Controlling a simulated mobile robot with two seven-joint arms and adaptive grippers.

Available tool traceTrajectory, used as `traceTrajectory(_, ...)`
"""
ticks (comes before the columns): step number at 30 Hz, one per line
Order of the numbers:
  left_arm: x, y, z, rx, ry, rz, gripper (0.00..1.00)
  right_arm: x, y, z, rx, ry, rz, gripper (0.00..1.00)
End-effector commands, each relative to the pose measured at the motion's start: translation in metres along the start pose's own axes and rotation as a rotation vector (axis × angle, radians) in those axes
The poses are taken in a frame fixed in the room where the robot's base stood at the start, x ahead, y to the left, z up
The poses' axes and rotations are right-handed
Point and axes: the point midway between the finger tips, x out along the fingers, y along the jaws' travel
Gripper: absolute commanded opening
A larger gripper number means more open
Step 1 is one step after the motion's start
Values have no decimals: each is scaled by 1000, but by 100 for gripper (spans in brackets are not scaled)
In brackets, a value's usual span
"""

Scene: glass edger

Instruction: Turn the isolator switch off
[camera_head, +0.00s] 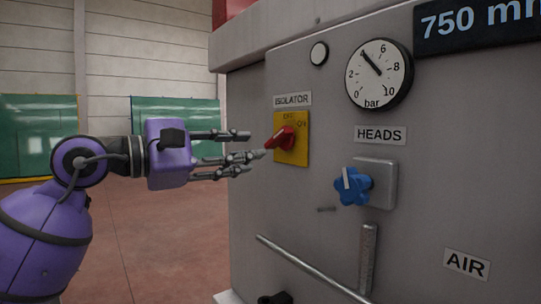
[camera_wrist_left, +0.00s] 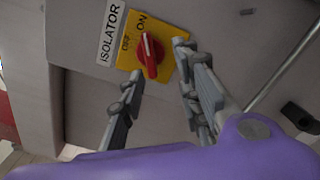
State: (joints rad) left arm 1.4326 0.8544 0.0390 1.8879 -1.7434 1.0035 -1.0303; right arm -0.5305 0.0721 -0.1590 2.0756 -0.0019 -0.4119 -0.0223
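The isolator switch is a red knob (camera_head: 284,138) on a yellow plate (camera_head: 303,152) marked OFF and ON, under an ISOLATOR label (camera_head: 293,99). In the left wrist view the red knob (camera_wrist_left: 151,56) has a white mark at its end nearer the ON lettering. My left gripper (camera_head: 254,144) is open, with its fingers pointing at the knob from the left. In the left wrist view its fingertips (camera_wrist_left: 158,60) are spread to either side of the knob. I see nothing held, and cannot tell whether a finger touches the knob. My right gripper is not in view.
A blue HEADS knob (camera_head: 353,186) on a grey block sits right of and below the switch. A pressure gauge (camera_head: 379,74) is above it. A metal rail (camera_head: 310,270) runs along the lower panel. Open floor (camera_head: 165,245) lies left of the machine.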

Motion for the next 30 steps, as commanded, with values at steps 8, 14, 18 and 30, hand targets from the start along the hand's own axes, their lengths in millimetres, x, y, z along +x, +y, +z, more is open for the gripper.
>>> traceTrajectory(8,18,16,6,74,29,14,31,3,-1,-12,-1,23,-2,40)
traceTrajectory(14,50,16,6,73,28,14,31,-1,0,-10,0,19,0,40)
traceTrajectory(18,66,16,4,71,29,14,31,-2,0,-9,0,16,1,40)
traceTrajectory(30,74,15,3,72,29,14,29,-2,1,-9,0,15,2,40)
